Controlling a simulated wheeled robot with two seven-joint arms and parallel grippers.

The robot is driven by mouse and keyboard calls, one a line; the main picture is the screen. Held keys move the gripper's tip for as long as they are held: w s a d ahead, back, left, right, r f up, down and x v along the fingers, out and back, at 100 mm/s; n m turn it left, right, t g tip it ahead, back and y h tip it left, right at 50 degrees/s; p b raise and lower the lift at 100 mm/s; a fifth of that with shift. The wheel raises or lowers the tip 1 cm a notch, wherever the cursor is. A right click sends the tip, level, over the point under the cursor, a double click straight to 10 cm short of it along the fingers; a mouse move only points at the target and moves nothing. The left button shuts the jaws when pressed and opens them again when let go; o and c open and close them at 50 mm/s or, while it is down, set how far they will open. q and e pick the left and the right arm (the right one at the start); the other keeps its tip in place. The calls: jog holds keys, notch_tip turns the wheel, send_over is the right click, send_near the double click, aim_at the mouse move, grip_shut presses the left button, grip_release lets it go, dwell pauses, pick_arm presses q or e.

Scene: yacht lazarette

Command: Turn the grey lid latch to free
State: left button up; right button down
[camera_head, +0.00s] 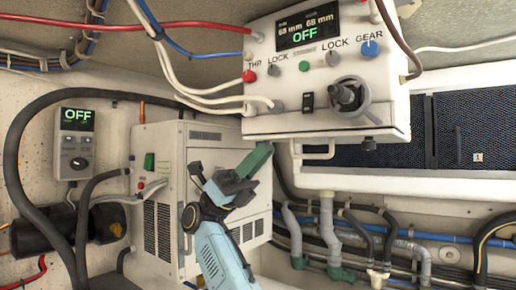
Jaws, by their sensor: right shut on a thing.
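My right gripper (238,186), dark with a light blue arm, reaches up from the bottom centre in front of the white vented cabinet. It is shut at the cabinet's upper right front. A grey-green bar (257,160) slants up from its jaws, and the jaws appear closed on it. I cannot tell whether this bar is the grey lid latch; the jaws hide the spot they hold. No other part is clearly the lid latch. My left gripper is not in view.
The white vented cabinet (163,235) stands close behind my gripper. A white control box (320,125) with a grey handle (350,93) hangs above right. Pipes (327,230) run at lower right. Thick black hoses (20,190) loop at left, by a small grey control panel (76,150).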

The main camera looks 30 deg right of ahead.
pick_arm(q)
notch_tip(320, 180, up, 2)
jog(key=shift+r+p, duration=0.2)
jog(key=shift+p, duration=0.8)
pick_arm(e)
jog(key=m+g+y, duration=0.1)
jog(key=y, duration=0.2)
jog(key=m+g+y, duration=0.1)
jog(key=m+y, duration=0.1)
jog(key=y, duration=0.2)
jog(key=m+g+y, duration=0.1)
jog(key=g+y, duration=0.1)
jog(key=y, duration=0.1)
jog(key=shift+w+d+m+y, duration=0.1)
jog(key=shift+d+m+y, duration=0.2)
jog(key=shift+m, duration=0.1)
jog(key=shift+y, duration=0.5)
jog(key=c, duration=1.3)
grip_release()
jog(key=shift+c, duration=0.2)
jog(key=shift+f, duration=0.1)
